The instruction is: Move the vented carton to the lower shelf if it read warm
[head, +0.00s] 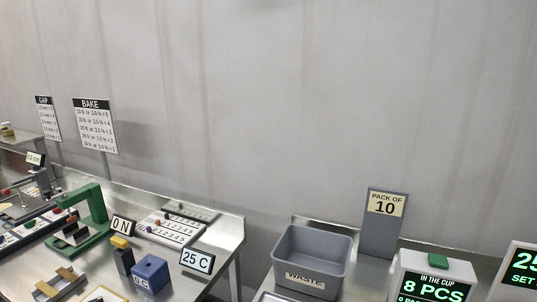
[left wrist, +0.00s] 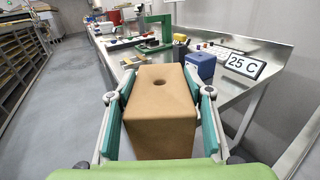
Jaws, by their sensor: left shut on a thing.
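A brown carton (left wrist: 160,110) with a round vent hole in its top shows in the left wrist view. My left gripper (left wrist: 160,112) is shut on it, with a green-padded finger against each side. The carton is held upright in front of the steel bench, and what lies below it is hidden. A display reading 25 C (head: 197,260) stands on the bench and also shows in the left wrist view (left wrist: 244,66). No lower shelf can be made out for certain. My right gripper is in neither view.
A grey WASTE bin (head: 311,252) and a counter reading 8 PCS (head: 434,280) stand on the right. Open floor (left wrist: 50,120) lies left of the bench.

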